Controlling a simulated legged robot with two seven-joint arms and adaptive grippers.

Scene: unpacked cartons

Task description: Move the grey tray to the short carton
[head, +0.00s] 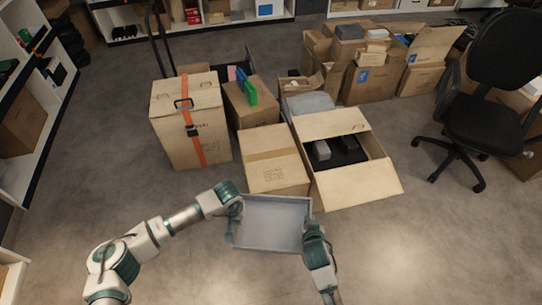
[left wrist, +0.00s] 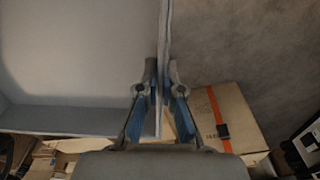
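The grey tray (head: 272,222) is empty and roughly level, in front of the cartons at the lower middle of the head view. My left gripper (head: 236,210) is at its left wall. In the left wrist view the gripper's fingers (left wrist: 163,75) sit on both sides of the tray wall (left wrist: 165,30), closed on it. My right gripper (head: 313,228) is at the right wall and appears closed on it; its fingertips are small and partly hidden. A short closed carton (head: 272,168) stands just beyond the tray's far edge.
A tall carton with an orange strap (head: 190,120) stands left of the short carton. An open carton with dark contents (head: 358,185) is to its right, its flap spread out. More cartons (head: 375,85) and an office chair (head: 490,100) are farther back.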

